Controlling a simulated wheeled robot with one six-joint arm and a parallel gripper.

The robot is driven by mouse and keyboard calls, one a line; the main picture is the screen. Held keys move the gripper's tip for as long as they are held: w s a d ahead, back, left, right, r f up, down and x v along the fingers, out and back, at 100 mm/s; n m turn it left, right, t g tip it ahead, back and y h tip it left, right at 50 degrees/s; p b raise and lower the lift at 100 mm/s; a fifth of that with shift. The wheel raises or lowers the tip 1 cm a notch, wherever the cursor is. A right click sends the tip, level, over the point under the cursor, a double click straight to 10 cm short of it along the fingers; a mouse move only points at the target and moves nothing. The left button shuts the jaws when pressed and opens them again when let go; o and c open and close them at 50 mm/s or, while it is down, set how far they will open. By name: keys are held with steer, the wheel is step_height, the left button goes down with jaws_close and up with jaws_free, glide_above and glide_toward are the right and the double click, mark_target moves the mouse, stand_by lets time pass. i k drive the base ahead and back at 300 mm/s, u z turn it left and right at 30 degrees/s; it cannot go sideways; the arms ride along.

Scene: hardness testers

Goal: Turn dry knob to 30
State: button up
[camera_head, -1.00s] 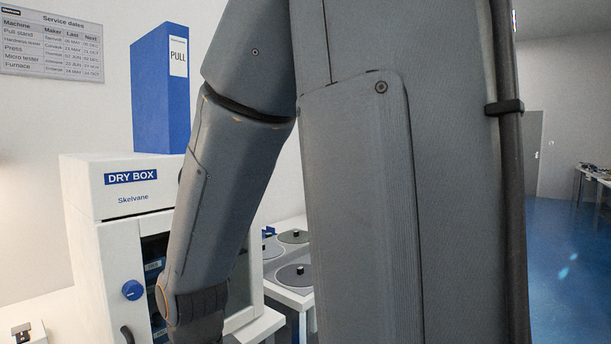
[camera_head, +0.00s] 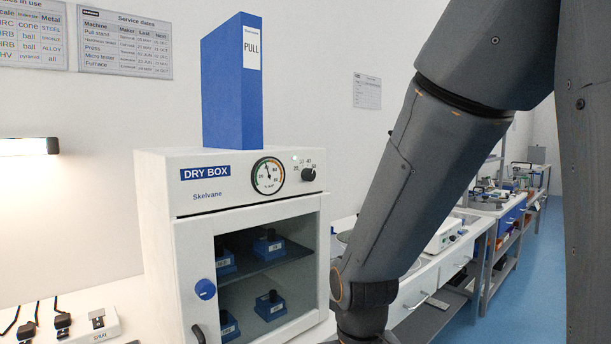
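The white dry box (camera_head: 206,198), labelled "DRY BOX Skelvane", stands left of centre in the head view. Its black dry knob (camera_head: 308,174) sits at the upper right of the front panel, with small numbers around it too small to read surely. Left of the knob is a round dial gauge (camera_head: 268,176) with a coloured rim. A small green light shows between them. My arm crosses the right of the view, and its lower end hangs right of the dry box, apart from the knob in the picture. My gripper is below the frame and hidden.
A blue "PULL" binder (camera_head: 231,90) stands on top of the dry box.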

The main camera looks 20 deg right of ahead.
mark_target(309, 174)
steer(key=u, duration=0.05)
steer(key=k, duration=1.1)
steer(key=z, duration=0.8)
steer(key=i, duration=1.05)
steer(key=u, duration=0.5)
